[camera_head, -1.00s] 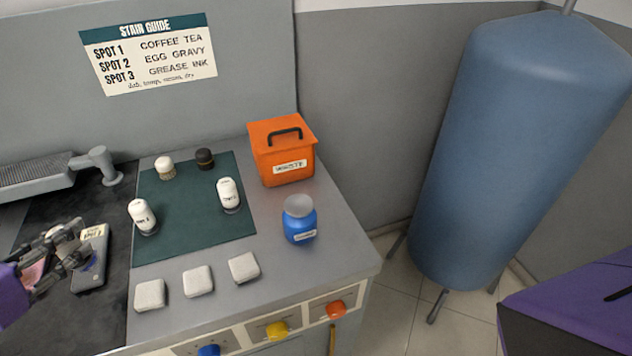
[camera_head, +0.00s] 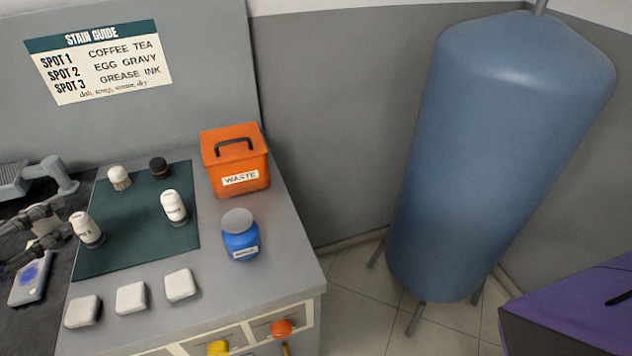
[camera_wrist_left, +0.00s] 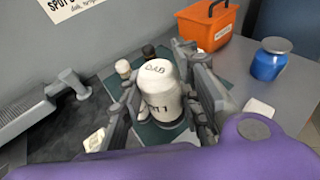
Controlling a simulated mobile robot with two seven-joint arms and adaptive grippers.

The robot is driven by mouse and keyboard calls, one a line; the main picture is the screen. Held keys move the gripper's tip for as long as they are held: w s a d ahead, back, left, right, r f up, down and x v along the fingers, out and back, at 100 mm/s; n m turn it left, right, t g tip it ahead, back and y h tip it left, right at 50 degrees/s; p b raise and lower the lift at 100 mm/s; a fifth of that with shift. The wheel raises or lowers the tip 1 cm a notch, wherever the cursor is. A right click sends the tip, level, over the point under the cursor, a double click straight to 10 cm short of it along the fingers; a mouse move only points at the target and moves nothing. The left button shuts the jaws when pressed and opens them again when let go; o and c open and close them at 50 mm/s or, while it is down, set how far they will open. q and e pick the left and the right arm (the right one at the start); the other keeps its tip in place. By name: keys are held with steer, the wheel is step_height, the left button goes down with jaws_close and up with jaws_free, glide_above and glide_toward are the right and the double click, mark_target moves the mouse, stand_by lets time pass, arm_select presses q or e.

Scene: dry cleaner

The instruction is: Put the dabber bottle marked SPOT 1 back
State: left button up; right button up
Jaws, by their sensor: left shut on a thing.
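My left gripper (camera_head: 50,232) is at the left edge of the head view, beside the teal mat (camera_head: 135,251). My right gripper is not in view.
A white-headed brush (camera_head: 119,178) and a dark one (camera_head: 159,168) stand at the mat's back. An orange WASTE box (camera_head: 236,165), a blue jar (camera_head: 240,240) and several white pads (camera_head: 131,298) surround it. A blue-stained piece (camera_head: 32,278) lies left. The mat's middle is clear.

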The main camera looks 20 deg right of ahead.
arm_select(q)
steer(key=shift+d, duration=0.25)
steer(key=shift+w+d+f, duration=0.2)
steer(key=shift+w, duration=0.05)
steer(key=shift+w+d+f+b, duration=0.35)
steer(key=shift+w+d+f, duration=0.9)
steer(key=shift+w+f, duration=0.7)
steer(key=shift+w+d+f+b, duration=0.35)
steer(key=shift+w+d+f, duration=0.85)
steer(key=shift+w+f, duration=0.75)
steer(key=shift+w+d+f+b, duration=0.35)
steer(key=shift+w+d+f, duration=1.05)
steer(key=shift+f, duration=0.95)
steer(key=shift+a, duration=0.15)
